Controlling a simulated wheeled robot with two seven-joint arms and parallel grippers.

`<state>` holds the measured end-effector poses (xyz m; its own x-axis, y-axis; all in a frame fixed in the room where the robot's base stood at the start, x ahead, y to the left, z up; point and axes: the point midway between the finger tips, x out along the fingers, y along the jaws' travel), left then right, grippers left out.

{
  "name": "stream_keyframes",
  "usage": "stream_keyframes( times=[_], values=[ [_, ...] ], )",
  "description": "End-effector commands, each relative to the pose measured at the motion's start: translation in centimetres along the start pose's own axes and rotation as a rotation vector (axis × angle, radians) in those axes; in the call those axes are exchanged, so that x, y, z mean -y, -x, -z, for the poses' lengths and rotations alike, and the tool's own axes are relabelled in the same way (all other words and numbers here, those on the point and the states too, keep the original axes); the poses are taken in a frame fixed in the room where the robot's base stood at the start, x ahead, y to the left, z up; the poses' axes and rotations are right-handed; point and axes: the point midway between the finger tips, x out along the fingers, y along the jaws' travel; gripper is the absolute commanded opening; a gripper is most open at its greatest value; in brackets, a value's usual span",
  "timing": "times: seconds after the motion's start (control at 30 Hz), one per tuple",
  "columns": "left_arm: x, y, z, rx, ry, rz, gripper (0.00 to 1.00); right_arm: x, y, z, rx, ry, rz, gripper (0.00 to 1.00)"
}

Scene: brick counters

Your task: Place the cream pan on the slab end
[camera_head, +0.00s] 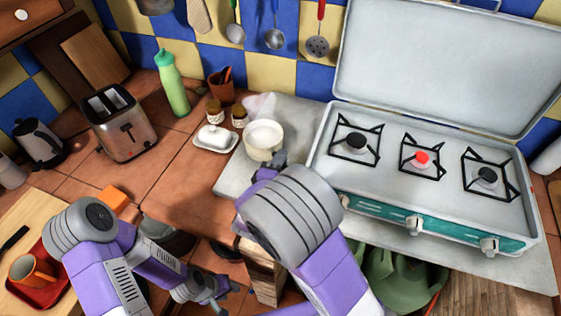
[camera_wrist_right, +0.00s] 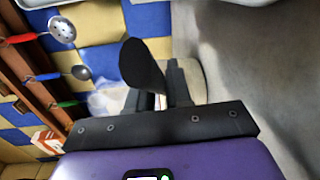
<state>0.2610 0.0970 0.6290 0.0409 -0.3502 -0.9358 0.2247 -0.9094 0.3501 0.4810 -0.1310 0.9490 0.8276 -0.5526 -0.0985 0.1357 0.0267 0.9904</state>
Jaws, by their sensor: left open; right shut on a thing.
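The cream pan (camera_head: 264,135) is over the left end of the grey slab (camera_head: 232,178), left of the stove. Whether its base touches the slab is hard to tell. My right gripper (camera_head: 279,161) is at the pan's near side, shut on its handle. In the right wrist view the dark handle (camera_wrist_right: 140,65) stands between the fingers (camera_wrist_right: 160,98), with part of the cream pan (camera_wrist_right: 190,75) behind. My left gripper (camera_head: 222,292) is open and empty, low in front of the counter edge.
The camping stove (camera_head: 420,165) with its lid up stands on the slab to the right. A white butter dish (camera_head: 215,138), two small jars (camera_head: 214,111), a green bottle (camera_head: 172,85) and a toaster (camera_head: 118,122) stand to the left. Bare tile lies in front of the dish.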

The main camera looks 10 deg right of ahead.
Motion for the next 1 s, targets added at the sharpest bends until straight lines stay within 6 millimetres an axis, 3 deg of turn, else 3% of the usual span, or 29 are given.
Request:
stream_keyframes(
  times=[0.13,0.17,0.3,0.67,0.77,1.0],
  values=[
    [0.0,0.1,0.0,0.000,0.000,0.000,0.43,0.1,-0.1,0.0,0.001,-0.001,-0.003,0.00],
    [0.0,0.1,0.0,0.000,0.000,0.000,0.43,0.2,0.0,0.0,0.000,0.001,0.000,0.22],
    [0.0,0.1,0.0,0.000,0.000,0.000,0.43,0.2,0.0,0.0,0.000,0.000,0.000,0.44],
    [0.0,0.0,0.0,0.000,0.000,0.000,0.43,-0.1,0.0,0.0,0.000,-0.002,0.000,0.45],
    [-0.2,0.6,0.0,0.000,0.000,0.000,0.43,-0.2,1.3,0.1,-0.004,0.002,0.000,0.45],
    [-0.8,2.2,-0.1,0.000,0.000,0.000,0.43,-0.4,6.4,0.1,-0.006,0.003,-0.001,0.45]
  ],
)
